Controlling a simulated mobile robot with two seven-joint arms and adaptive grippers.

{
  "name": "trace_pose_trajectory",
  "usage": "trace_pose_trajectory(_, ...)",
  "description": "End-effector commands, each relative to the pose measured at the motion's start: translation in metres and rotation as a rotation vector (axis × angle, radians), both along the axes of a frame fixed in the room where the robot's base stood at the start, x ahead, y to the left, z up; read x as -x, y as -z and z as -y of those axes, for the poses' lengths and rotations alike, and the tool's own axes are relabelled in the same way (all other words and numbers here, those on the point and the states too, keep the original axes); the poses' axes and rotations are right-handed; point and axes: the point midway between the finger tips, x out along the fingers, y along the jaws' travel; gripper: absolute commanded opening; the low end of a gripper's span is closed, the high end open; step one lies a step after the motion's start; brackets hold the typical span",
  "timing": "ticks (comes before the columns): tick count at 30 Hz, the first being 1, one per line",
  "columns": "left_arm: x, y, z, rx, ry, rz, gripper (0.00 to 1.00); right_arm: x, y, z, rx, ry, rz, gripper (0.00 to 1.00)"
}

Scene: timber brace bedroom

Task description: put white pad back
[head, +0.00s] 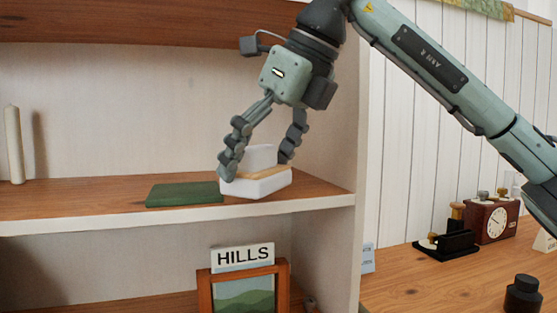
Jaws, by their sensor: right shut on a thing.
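A white pad (258,186) with a tan band along its top is between the fingers of my right gripper (256,165), at the front edge of the wooden shelf (80,198). My right gripper points down and is shut on the pad. A white upright part (262,156) shows behind the tan band, between the fingers. I cannot tell whether the pad rests on the shelf or is held just above it. My left gripper is not in view.
A flat green block (184,194) lies just left of the pad. A white candle (14,145) stands at the far left. Below are a HILLS sign (243,257) and a framed picture (244,293). A clock (490,220) and dark stand (446,244) are on the right surface.

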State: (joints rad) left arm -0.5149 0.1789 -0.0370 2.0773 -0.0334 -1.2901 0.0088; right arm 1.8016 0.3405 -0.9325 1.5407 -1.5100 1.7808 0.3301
Motion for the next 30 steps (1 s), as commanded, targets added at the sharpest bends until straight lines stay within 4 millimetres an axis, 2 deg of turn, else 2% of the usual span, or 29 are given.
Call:
trace_pose_trajectory(3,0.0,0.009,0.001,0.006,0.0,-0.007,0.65,-0.022,-0.002,0.009,-0.001,0.001,-0.002,0.65)
trace_pose_trajectory(10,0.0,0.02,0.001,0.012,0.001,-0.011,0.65,-0.041,-0.001,0.016,-0.001,0.0,-0.001,0.65)
trace_pose_trajectory(16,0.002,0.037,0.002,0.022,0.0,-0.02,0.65,-0.073,-0.002,0.028,-0.002,0.001,-0.002,0.65)
trace_pose_trajectory(18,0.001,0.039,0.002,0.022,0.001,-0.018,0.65,-0.07,0.011,0.027,0.0,-0.004,-0.001,0.65)
trace_pose_trajectory(20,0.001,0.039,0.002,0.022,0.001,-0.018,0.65,-0.07,0.014,0.027,0.0,-0.002,0.0,0.64)
trace_pose_trajectory(30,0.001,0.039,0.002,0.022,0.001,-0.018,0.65,-0.07,0.017,0.027,-0.001,-0.002,0.001,0.64)
